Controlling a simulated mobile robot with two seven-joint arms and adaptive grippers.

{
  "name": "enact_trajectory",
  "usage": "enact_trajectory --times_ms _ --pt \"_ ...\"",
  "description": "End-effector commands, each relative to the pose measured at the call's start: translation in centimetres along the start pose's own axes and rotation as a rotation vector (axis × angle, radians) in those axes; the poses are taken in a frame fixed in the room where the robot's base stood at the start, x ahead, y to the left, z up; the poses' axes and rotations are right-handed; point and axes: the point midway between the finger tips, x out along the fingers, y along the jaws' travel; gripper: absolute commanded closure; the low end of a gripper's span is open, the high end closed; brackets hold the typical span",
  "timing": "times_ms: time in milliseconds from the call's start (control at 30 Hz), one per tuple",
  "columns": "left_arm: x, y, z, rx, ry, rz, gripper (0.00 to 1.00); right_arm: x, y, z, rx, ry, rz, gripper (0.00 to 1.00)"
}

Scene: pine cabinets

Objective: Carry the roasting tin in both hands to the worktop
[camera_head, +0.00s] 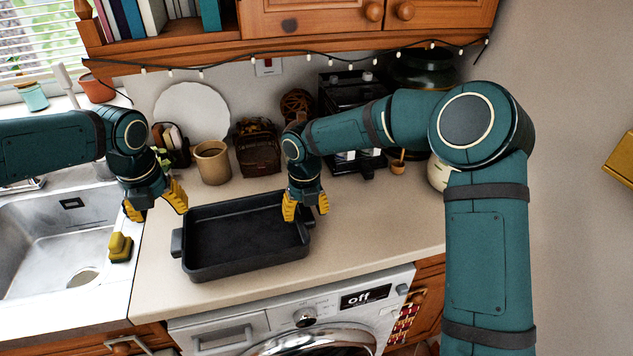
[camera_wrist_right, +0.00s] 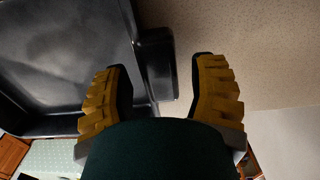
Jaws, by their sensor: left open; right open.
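The dark roasting tin (camera_head: 245,238) sits flat on the worktop (camera_head: 380,232), with a handle at each short end. My left gripper (camera_head: 155,211) is open and empty, left of the tin and above its left handle, near the sink's edge. My right gripper (camera_head: 305,213) is open above the tin's right end. In the right wrist view the tin (camera_wrist_right: 75,60) fills the upper left, and its right handle (camera_wrist_right: 158,72) lies between the two fingers of the right gripper (camera_wrist_right: 165,85). I cannot tell whether the fingers touch it.
The sink (camera_head: 50,240) is at the left, with a yellow object (camera_head: 120,247) on its rim. A mug (camera_head: 212,162), a dark basket (camera_head: 258,148) and a coffee machine (camera_head: 345,95) stand behind the tin. The worktop to its right is clear. Wall cabinets (camera_head: 310,18) hang above.

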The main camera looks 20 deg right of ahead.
Motion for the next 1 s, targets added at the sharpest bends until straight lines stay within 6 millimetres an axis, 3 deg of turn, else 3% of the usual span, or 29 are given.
enact_trajectory --times_ms 200,433,633,1000 --pt "0.0 0.0 0.0 0.0 0.0 0.0 0.42 -4.8 0.0 0.1 0.001 -0.005 0.001 0.42" --pt "0.0 0.0 0.0 0.0 0.0 0.0 0.42 -8.4 0.0 0.1 0.0 -0.004 0.001 0.42" --pt "0.0 0.0 0.0 0.0 0.0 0.0 0.42 -9.5 0.0 0.0 -0.001 -0.002 0.001 0.42" --pt "0.0 0.0 0.0 0.0 0.0 0.0 0.42 -9.6 0.0 0.0 -0.001 -0.001 0.001 0.42"
